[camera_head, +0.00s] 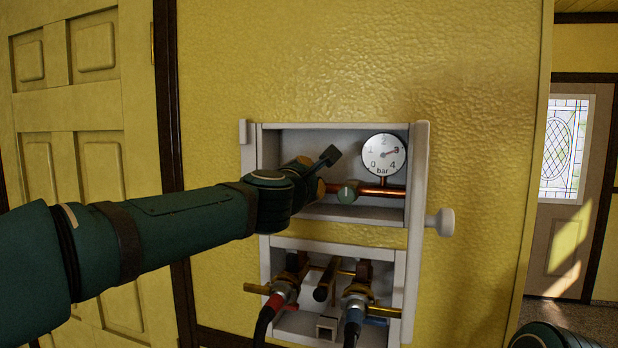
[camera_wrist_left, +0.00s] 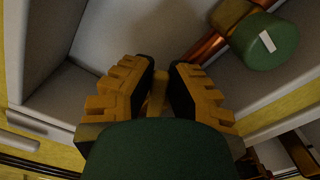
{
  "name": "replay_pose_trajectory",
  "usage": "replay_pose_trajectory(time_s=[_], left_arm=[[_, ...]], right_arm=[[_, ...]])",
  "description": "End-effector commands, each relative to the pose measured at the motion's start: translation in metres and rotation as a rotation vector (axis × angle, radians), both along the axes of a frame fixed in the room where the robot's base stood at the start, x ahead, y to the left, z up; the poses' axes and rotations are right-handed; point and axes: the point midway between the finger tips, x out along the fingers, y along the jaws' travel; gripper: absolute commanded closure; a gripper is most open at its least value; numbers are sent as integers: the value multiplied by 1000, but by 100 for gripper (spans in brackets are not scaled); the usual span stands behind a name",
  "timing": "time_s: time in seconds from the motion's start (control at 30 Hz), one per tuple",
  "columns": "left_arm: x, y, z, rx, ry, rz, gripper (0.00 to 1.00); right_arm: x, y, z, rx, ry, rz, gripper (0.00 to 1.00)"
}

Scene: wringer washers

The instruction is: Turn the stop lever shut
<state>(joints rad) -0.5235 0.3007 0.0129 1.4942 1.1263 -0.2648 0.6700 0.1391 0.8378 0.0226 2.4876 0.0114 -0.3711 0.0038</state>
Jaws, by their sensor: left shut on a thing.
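A dark stop lever (camera_head: 329,156) with a squared end sticks out up and to the right beside my left gripper (camera_head: 311,178), in the upper wall box. My left gripper is shut on the lever; in the left wrist view its yellow, black-padded fingers (camera_wrist_left: 161,68) stand close with a tan part between them. The lever's base and pivot are hidden by the gripper. A green knob (camera_head: 347,192) with a pale mark sits on the copper pipe just right of the gripper; it also shows in the left wrist view (camera_wrist_left: 268,42). My right gripper is not in view.
A pressure gauge (camera_head: 384,154) above the copper pipe (camera_head: 383,191) points near 3 bar. The open box door (camera_head: 418,190) with a round knob (camera_head: 441,222) stands at the right. Below, a second box (camera_head: 265,262) holds taps and hoses.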

Motion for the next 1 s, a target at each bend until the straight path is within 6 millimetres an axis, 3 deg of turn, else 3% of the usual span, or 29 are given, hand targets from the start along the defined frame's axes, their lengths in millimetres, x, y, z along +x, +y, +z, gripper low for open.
replay_pose_trajectory(time_s=[0.07,0.1,0.17,0.57,1.0], left_arm=[[0,0,0,0,0,0,100],[0,0,0,0,0,0,70],[0,0,0,0,0,0,54],[-5,2,0,-1,0,0,54],[-78,25,1,-1,-1,0,54]], right_arm=[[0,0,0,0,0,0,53],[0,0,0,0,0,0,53],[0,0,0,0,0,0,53],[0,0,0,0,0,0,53],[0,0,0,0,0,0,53]])
